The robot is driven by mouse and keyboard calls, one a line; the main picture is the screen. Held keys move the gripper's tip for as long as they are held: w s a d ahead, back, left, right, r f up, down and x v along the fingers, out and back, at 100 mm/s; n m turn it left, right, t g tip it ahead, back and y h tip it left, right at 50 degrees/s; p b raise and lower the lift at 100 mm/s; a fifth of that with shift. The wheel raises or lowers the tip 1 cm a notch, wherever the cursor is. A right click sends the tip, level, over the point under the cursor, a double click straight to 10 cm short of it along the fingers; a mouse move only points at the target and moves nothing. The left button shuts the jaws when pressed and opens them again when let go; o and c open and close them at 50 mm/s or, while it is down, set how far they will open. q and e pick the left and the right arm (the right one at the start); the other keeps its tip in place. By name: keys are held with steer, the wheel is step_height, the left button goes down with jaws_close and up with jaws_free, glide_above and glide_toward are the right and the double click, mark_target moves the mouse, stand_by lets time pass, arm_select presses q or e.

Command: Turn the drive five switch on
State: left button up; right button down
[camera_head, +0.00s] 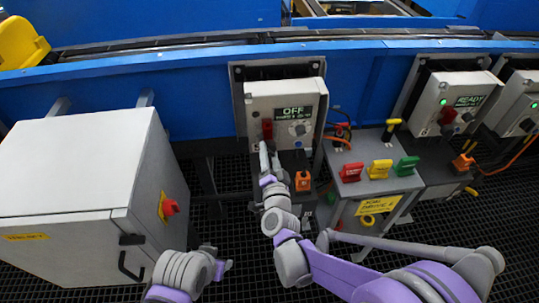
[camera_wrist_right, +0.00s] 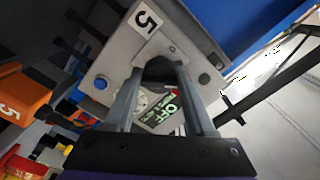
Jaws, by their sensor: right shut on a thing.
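The drive five box is a white control box (camera_head: 285,98) with a lit OFF display (camera_head: 294,113); in the wrist view it carries a "5" label (camera_wrist_right: 145,21) and the same green OFF text (camera_wrist_right: 165,112). Its red switch (camera_head: 267,127) sits on the left of its front. My right gripper (camera_head: 264,148) is at this switch, fingers reaching up to it. In the right wrist view the right gripper (camera_wrist_right: 160,75) is shut on a dark, shaded part of the switch, mostly hidden between the fingertips.
An orange padlock-like tag (camera_head: 303,181) hangs below the box. A grey stand (camera_head: 393,184) with red, yellow and green tags is to the right. A neighbouring box (camera_head: 452,102) reads READY. A large white cabinet (camera_head: 80,165) fills the left.

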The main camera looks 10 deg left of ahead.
steer(key=m, duration=0.3)
steer(key=shift+m, duration=0.3)
steer(key=shift+m+b, duration=0.35)
steer(key=shift+m, duration=1.45)
steer(key=shift+c, duration=1.3)
jaws_free()
steer(key=v, duration=1)
steer(key=shift+s, duration=0.4)
steer(key=shift+d+r, duration=0.1)
